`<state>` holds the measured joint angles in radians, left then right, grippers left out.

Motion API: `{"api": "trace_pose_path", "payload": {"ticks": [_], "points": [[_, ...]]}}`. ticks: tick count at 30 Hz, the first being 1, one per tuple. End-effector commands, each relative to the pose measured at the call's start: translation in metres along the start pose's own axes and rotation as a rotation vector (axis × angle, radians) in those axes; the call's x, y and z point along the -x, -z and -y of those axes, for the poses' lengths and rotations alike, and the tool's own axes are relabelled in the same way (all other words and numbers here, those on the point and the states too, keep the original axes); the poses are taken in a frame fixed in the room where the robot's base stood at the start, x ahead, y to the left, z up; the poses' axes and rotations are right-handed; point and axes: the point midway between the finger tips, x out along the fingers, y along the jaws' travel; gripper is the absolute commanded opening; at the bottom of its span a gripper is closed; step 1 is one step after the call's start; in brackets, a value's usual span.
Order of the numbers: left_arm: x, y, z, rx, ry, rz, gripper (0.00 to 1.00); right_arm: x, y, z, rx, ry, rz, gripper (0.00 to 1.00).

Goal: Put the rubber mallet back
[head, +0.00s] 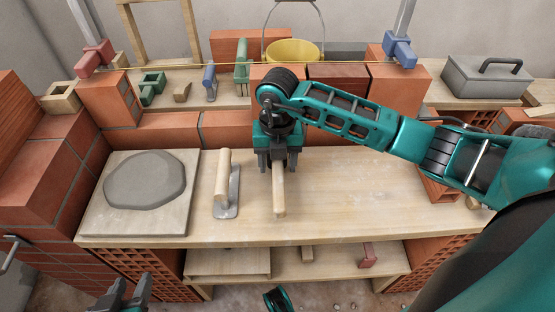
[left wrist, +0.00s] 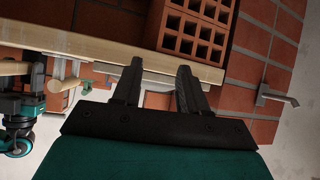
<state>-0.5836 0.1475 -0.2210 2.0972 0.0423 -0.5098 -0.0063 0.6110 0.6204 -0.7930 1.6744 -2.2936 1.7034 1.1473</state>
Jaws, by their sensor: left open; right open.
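A pale wooden handle (head: 279,195), probably the rubber mallet's, lies on the wooden bench top (head: 350,205) and points toward the front edge. My right gripper (head: 278,166) is open, pointing down over the far end of this handle, with a finger on either side. The gripper covers that end, so no mallet head shows, and I cannot tell whether the fingers touch it. My left gripper (head: 121,291) is low at the front left, away from the handle. In the left wrist view its open fingers (left wrist: 162,88) have nothing between them.
A trowel (head: 225,185) lies left of the handle. A board (head: 95,215) with grey mortar (head: 145,180) is further left. Brick walls (head: 55,175) flank the bench. Behind are a yellow bucket (head: 292,52) and a grey toolbox (head: 487,78). The bench's right half is mostly clear.

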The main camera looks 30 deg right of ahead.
Motion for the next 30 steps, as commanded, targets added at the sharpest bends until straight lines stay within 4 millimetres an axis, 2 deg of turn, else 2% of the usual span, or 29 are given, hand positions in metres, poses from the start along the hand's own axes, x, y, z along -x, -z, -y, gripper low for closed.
{"api": "trace_pose_path", "payload": {"ticks": [5, 8, 21, 25, 30], "points": [[0.000, -0.001, 0.000, 0.000, 0.000, 0.004, 0.43, 0.002, 0.000, 0.000, 0.000, 0.000, 0.000, 0.58], [0.002, 0.001, 0.000, 0.000, 0.001, 0.005, 0.43, 0.010, 0.000, 0.000, 0.000, -0.001, 0.002, 0.58], [0.015, 0.011, 0.003, -0.004, 0.010, 0.010, 0.43, 0.098, -0.001, 0.000, 0.001, -0.001, 0.003, 0.58], [0.017, 0.014, 0.003, -0.006, 0.010, 0.011, 0.43, 0.114, 0.000, 0.000, -0.001, 0.000, 0.001, 0.58], [0.018, 0.015, 0.003, -0.007, 0.010, 0.011, 0.43, 0.123, 0.000, 0.000, 0.000, 0.000, 0.001, 0.58]]}}
